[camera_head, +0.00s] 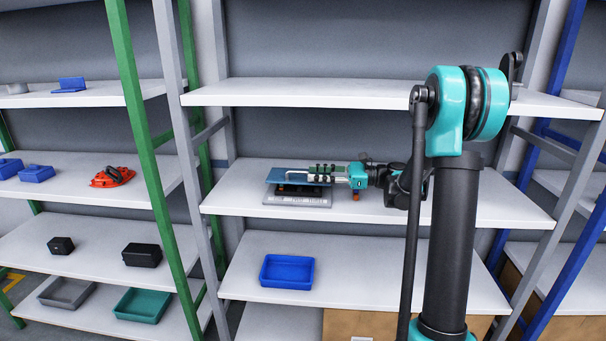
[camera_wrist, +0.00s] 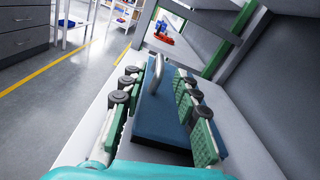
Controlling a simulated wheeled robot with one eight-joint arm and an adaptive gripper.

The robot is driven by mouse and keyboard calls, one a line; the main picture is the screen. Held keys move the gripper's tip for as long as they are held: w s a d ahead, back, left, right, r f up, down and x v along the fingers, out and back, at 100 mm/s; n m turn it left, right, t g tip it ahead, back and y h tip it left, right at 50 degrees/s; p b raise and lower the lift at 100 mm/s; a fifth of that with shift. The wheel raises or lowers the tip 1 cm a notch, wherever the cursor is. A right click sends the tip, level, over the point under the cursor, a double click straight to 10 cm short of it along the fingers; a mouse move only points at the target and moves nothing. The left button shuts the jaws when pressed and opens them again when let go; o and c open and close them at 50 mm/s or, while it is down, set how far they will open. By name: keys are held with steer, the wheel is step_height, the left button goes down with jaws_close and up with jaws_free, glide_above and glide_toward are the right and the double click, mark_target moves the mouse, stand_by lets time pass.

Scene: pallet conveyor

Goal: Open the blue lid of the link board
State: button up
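The link board (camera_head: 297,200) is a flat grey box with lettering along its front, on the middle shelf. Its blue lid (camera_head: 283,175) lies above the base, with a dark strip between them in the head view; I cannot tell its exact tilt. The lid (camera_wrist: 160,118) fills the middle of the wrist view, with a metal loop handle (camera_wrist: 157,72) standing up from it. My gripper (camera_head: 318,174) reaches in from the right over the lid. In the wrist view my gripper (camera_wrist: 158,80) is open, its green-padded fingers apart on either side of the handle. Contact with the handle is not visible.
The white middle shelf (camera_head: 480,205) is clear right of the board, with another shelf (camera_head: 350,92) above. A blue tray (camera_head: 287,271) sits on the shelf below. A green post (camera_head: 143,120) stands left. A red tool (camera_head: 112,177) lies on the left rack.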

mark_target(303, 173)
steer(key=shift+w+a, duration=0.1)
steer(key=shift+a, duration=2.3)
jaws_close()
